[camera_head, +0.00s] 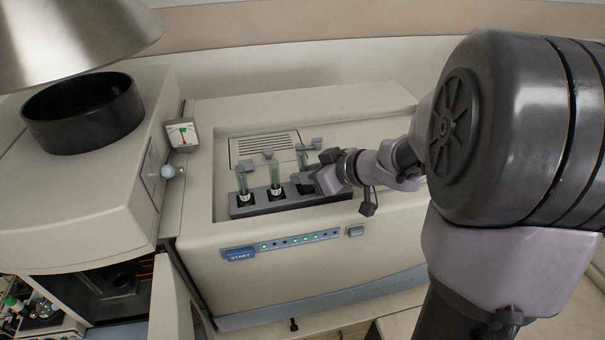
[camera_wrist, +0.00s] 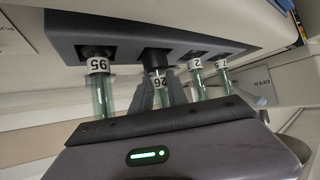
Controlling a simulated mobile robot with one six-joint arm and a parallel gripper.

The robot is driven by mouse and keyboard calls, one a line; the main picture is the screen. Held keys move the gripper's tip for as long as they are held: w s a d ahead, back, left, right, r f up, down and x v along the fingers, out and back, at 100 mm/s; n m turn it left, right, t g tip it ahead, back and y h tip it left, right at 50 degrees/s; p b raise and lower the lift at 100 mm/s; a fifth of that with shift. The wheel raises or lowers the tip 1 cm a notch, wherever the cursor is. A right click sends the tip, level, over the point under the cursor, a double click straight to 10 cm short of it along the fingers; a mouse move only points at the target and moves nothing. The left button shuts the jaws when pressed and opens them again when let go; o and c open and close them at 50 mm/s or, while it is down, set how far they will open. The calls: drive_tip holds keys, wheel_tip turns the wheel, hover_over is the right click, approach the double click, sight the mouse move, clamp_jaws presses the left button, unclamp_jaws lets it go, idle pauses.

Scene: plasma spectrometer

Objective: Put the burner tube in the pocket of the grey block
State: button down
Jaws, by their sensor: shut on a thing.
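The grey block (camera_head: 262,207) lies on the cream instrument, with clear green burner tubes in its pockets. In the upside-down wrist view, the block (camera_wrist: 125,25) runs across the top. My gripper (camera_head: 312,174) is shut on the tube labelled 26 (camera_wrist: 158,84), its fingers (camera_wrist: 158,97) around the glass. That tube's dark base shows between its label and the block, and its label stands farther from the block than the others. The base is at a pocket; how deep it sits I cannot tell. Tubes labelled 95 (camera_wrist: 97,64) and 2 (camera_wrist: 196,64) stand on either side.
Two tubes (camera_head: 242,180) (camera_head: 273,176) stand left of my gripper in the head view. A START button (camera_head: 240,254) and a row of lights are on the front panel. A small gauge (camera_head: 182,133) and a black ring (camera_head: 84,112) are at left.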

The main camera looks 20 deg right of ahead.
drive_tip(key=c, duration=1.3)
unclamp_jaws()
drive_tip(key=shift+s+r, duration=0.2)
drive_tip(key=shift+w, duration=0.15)
